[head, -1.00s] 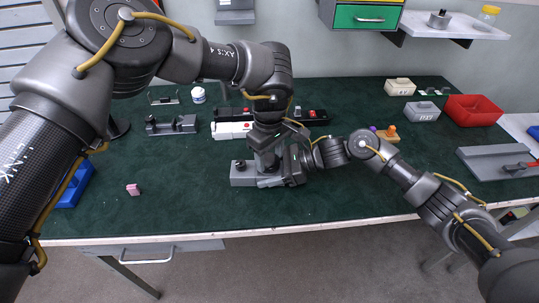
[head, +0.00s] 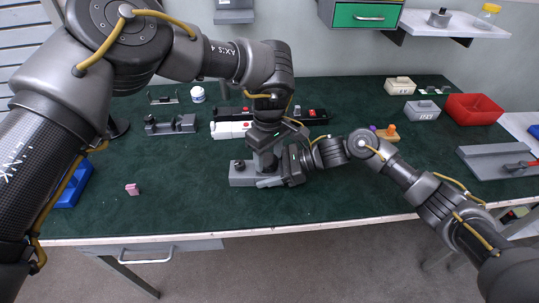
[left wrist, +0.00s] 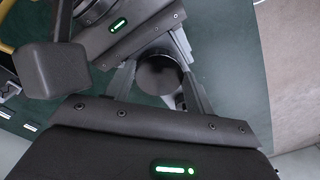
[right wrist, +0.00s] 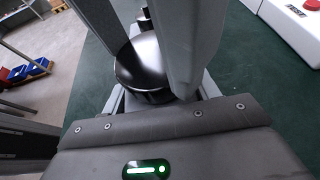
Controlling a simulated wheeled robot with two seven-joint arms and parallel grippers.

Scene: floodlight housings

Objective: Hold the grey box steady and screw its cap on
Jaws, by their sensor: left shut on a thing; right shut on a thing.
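The grey box (head: 241,176) lies on the green bench mat, with a black knob (head: 239,165) on its left part. My left gripper (head: 266,161) points down from above. Its fingers are shut on the dark round cap (left wrist: 158,74), which also shows in the right wrist view (right wrist: 143,68). The cap sits over the box's right part. My right gripper (head: 276,175) reaches in low from the right and is shut on the box, below the cap. The thread under the cap is hidden, so I cannot tell how far it is seated.
A white housing (head: 230,130) and a black one (head: 317,117) stand close behind my grippers. A grey fixture (head: 171,125) is at the back left, a red bin (head: 474,107) at the right. A pink block (head: 132,189) lies front left. The front mat is mostly clear.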

